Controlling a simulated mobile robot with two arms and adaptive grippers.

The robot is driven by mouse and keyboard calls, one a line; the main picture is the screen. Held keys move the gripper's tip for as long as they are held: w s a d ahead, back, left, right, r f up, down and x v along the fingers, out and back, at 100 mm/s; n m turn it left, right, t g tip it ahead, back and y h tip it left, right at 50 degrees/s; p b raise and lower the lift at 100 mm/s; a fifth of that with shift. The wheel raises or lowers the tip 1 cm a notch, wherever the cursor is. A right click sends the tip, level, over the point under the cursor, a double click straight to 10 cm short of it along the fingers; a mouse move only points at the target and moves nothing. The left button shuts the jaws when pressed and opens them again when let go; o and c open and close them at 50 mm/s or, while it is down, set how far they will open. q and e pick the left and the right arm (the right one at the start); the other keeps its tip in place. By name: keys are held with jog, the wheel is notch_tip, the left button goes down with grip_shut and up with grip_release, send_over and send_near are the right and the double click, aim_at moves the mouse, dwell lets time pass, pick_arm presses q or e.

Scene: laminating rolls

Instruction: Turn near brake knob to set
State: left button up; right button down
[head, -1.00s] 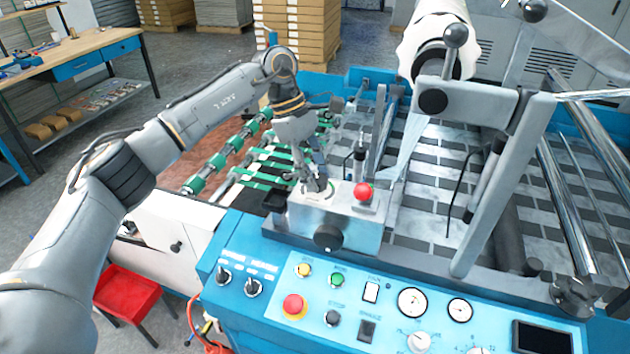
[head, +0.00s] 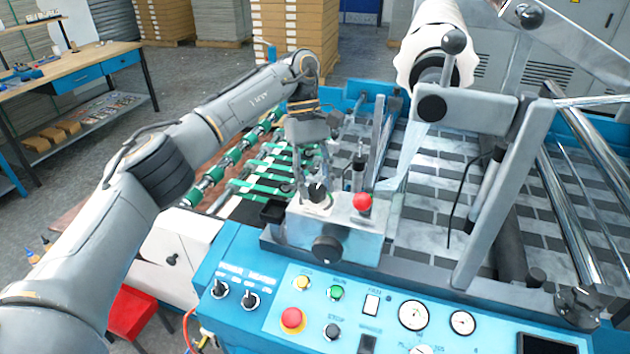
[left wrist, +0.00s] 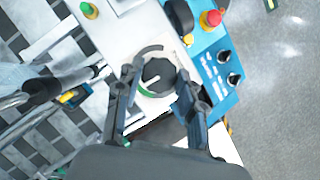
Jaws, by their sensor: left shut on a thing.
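The brake knob (left wrist: 159,76) is a dark round dial with a pale pointer mark toward its lower left. A green arc and a dark arc are marked around it on a pale metal housing. In the head view the knob (head: 318,193) is small on top of the grey housing (head: 300,230), partly hidden by my fingers. My left gripper (head: 315,182) comes down onto it from above. In the left wrist view its two fingers (left wrist: 158,84) stand on either side of the knob, shut on it. My right gripper is not in view.
The blue control panel (head: 262,325) lies in front. A roll on its upright arm (head: 510,180) stands to the right.

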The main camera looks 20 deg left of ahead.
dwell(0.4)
pick_arm(q)
jog(key=o, duration=1.2)
jog(key=shift+v, duration=3.8)
jog(key=shift+f, duration=0.1)
